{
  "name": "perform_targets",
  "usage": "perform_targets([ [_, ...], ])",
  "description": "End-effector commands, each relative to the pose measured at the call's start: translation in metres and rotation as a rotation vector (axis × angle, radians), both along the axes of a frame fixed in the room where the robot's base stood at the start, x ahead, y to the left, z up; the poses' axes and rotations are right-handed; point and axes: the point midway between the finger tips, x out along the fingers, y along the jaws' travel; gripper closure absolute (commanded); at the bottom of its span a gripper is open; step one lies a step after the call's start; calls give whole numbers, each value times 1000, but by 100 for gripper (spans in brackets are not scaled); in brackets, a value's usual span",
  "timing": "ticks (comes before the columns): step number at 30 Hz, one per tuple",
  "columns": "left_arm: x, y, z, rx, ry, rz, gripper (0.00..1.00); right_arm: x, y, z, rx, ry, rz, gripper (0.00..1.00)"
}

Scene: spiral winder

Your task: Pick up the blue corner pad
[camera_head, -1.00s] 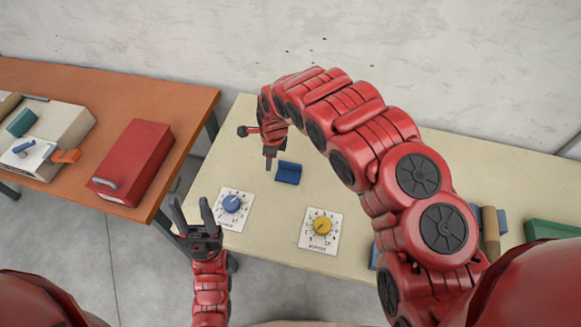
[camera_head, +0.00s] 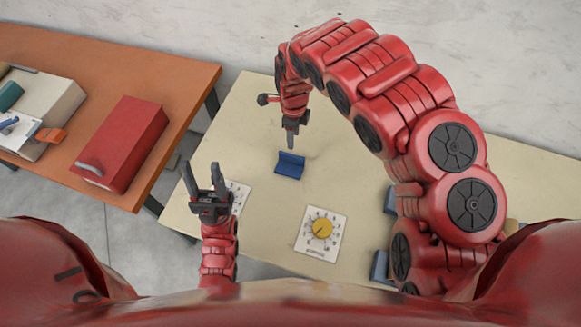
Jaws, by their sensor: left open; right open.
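The blue corner pad (camera_head: 289,165) is a small L-shaped block lying on the cream table, left of its middle. My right gripper (camera_head: 291,142) points down from the end of the arched red arm, just behind and above the pad. Its fingers look narrow from here, and it holds nothing that I can see. Whether it touches the pad is hard to tell. My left gripper (camera_head: 203,178) is open and empty, with its two dark fingers pointing up at the table's left side. It partly covers the blue dial card (camera_head: 239,193).
A yellow dial card (camera_head: 321,233) lies on the cream table (camera_head: 245,110) in front of the pad. More blue pieces (camera_head: 380,266) show beside my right arm. An orange table (camera_head: 170,75) at the left holds a red box (camera_head: 122,143) and a white machine (camera_head: 50,105).

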Motion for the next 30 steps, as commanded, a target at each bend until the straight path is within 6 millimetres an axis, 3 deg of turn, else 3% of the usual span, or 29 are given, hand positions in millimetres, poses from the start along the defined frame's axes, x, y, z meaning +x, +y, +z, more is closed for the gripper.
perform_targets([
  [14, 0, 0, -2, 0, 0, 0, 50, 0, 3, -23, 2, 0, 1, 50],
  [18, 0, 0, -3, 0, 0, 0, 50, -2, 1, -54, 0, 3, 1, 50],
  [30, 0, 0, 12, 0, 0, 0, 50, 1, 2, -73, 1, 0, 1, 50],
])
